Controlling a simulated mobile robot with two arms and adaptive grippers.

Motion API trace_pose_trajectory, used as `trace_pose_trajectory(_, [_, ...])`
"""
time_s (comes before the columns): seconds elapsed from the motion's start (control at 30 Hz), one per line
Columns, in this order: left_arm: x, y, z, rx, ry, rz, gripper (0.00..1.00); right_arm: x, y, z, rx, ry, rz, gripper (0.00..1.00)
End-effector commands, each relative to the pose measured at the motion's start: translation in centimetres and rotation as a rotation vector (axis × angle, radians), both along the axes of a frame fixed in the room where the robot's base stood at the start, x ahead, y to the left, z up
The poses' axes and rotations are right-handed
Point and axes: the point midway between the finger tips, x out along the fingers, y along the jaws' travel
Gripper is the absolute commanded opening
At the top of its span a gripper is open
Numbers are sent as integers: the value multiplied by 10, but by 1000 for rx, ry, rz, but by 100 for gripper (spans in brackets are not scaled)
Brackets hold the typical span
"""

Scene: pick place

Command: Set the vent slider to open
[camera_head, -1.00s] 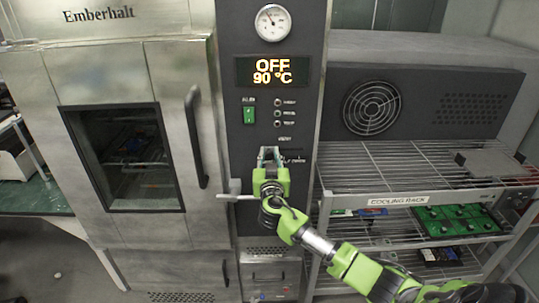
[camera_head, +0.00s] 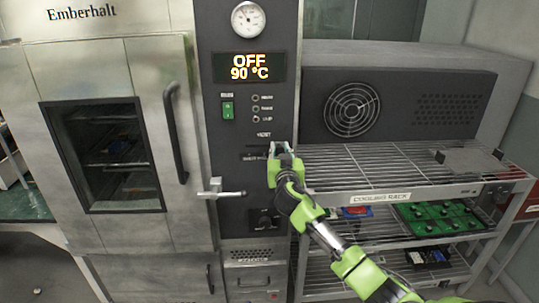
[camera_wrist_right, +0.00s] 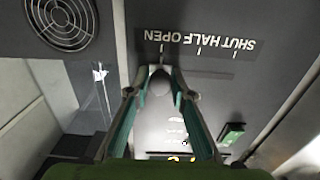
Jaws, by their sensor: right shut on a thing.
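The vent slider's pale rounded knob (camera_wrist_right: 160,82) sits between the two fingers of my right gripper (camera_wrist_right: 158,76) in the right wrist view. The gripper is shut on it. The labels SHUT, HALF and OPEN (camera_wrist_right: 178,38) read upside down there, and the knob lines up with the tick by OPEN. In the head view my right gripper (camera_head: 280,150) is at the right edge of the dark control panel (camera_head: 226,172), below the display, and hides the knob. My left gripper is in neither view now.
The oven door (camera_head: 110,225) with its black handle (camera_head: 176,135) is at left. A metal lever (camera_head: 222,193) sticks out below the slider. The display (camera_head: 249,67) reads OFF, 90 °C.

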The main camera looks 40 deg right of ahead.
Motion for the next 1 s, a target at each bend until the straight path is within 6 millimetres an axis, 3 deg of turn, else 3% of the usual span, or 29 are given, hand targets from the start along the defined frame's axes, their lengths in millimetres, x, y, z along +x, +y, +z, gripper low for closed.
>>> trace_pose_trajectory(0.13, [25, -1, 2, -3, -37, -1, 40, -2, -3, -1, -4, 5, -2, 0])
trace_pose_trajectory(0.3, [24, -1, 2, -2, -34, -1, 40, -2, -4, -1, -4, 5, -4, 0])
trace_pose_trajectory(0.33, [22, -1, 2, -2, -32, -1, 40, -2, -4, -1, -4, 5, -5, 27])
trace_pose_trajectory(0.4, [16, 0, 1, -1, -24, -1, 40, -2, -4, -1, -5, 4, -5, 36])
trace_pose_trajectory(0.6, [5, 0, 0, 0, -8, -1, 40, -2, -3, 0, -3, 2, -2, 36])
trace_pose_trajectory(0.77, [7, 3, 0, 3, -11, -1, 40, -3, -1, 0, -3, 2, -1, 36])
trace_pose_trajectory(1.0, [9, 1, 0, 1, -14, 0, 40, -25, 12, -1, -3, 3, 0, 36])
